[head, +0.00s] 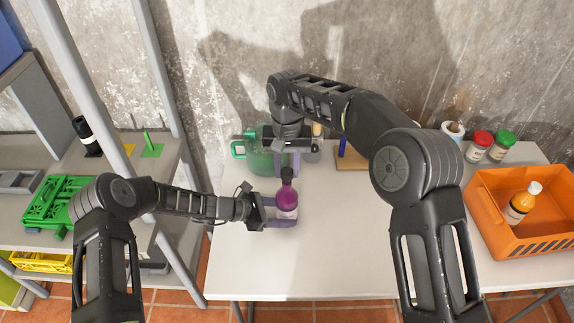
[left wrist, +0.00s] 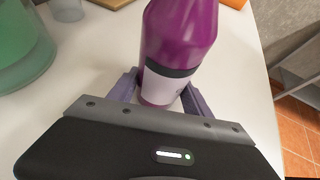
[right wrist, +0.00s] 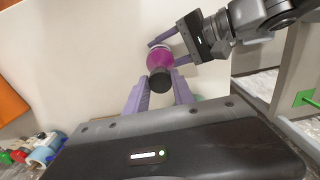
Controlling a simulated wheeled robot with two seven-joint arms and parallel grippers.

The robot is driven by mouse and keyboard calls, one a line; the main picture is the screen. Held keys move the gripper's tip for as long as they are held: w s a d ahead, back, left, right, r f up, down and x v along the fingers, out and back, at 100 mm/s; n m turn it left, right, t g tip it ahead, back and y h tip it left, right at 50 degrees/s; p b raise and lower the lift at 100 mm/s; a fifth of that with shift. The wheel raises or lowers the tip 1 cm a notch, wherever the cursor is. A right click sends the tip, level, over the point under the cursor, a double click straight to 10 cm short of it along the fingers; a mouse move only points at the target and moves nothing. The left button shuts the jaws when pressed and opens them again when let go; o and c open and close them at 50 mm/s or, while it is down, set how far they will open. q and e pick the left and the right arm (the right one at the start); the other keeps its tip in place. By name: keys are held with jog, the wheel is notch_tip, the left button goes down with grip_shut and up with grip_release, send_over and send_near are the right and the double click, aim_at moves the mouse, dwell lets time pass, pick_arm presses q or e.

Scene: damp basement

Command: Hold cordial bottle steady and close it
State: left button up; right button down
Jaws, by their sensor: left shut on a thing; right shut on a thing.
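The cordial bottle (head: 288,205) is purple with a pale label and stands upright near the table's left front. My left gripper (head: 288,212) is shut around its body from the left; the left wrist view shows the bottle (left wrist: 178,38) between both fingers. A dark cap (head: 287,173) sits at the top of the bottle. My right gripper (head: 286,168) reaches down from above and is shut on the cap, which shows between its fingertips in the right wrist view (right wrist: 160,80). I cannot tell how tightly the cap sits.
A green jug (head: 258,160) stands behind the bottle on the white table (head: 350,250). Jars with red (head: 482,139) and green lids (head: 504,140) stand at the back right. The table's middle is clear.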

jog(key=shift+f, duration=0.95)
jog(key=shift+f, duration=0.2)
jog(key=shift+f, duration=0.4)
jog(key=shift+f, duration=0.25)
dwell(0.5)
